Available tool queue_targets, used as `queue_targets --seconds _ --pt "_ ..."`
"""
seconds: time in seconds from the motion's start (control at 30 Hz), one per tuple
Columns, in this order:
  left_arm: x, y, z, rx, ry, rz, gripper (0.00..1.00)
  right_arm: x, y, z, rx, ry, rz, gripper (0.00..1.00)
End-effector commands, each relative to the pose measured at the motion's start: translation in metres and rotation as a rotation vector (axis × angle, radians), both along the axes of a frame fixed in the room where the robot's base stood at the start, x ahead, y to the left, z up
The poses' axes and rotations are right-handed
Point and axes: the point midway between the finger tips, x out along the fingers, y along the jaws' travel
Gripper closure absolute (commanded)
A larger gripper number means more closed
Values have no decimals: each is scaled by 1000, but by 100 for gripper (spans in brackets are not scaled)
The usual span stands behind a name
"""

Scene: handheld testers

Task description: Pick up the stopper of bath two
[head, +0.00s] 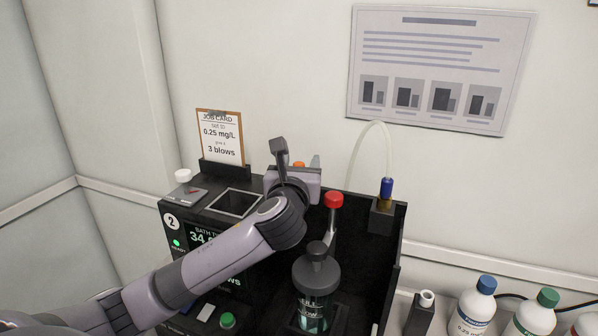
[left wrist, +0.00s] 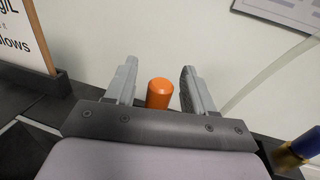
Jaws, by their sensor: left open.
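Bath two is the black unit (head: 172,221) with a round "2" label and a lit screen. An orange cylindrical cap (left wrist: 159,93), which looks like the stopper, stands upright in the left wrist view. It shows in the head view only as a small orange patch (head: 298,164) behind my gripper. My left gripper (left wrist: 158,76) is open, with one finger on each side of the orange cap and gaps on both sides. In the head view my left gripper (head: 299,163) is over the back of the unit. What the cap sits in is hidden. My right gripper is not in view.
A red-capped piece (head: 333,200) and a dark-lidded jar (head: 316,275) stand right of my arm. A blue-and-brass fitting (head: 386,189) with a clear tube is at the back right. A job card (head: 220,137) stands behind left. Several capped bottles (head: 474,305) stand at the lower right.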

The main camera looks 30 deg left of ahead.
Motion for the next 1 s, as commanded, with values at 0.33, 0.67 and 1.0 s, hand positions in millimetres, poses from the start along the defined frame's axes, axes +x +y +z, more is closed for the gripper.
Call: queue_targets --seconds 0.33,0.67,1.0 --pt "10 4 0 -1 0 -1 46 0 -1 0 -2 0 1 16" --pt "9 4 0 -1 0 -1 100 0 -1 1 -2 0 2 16" --pt "9 5 3 -2 -1 0 100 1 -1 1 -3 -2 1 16"
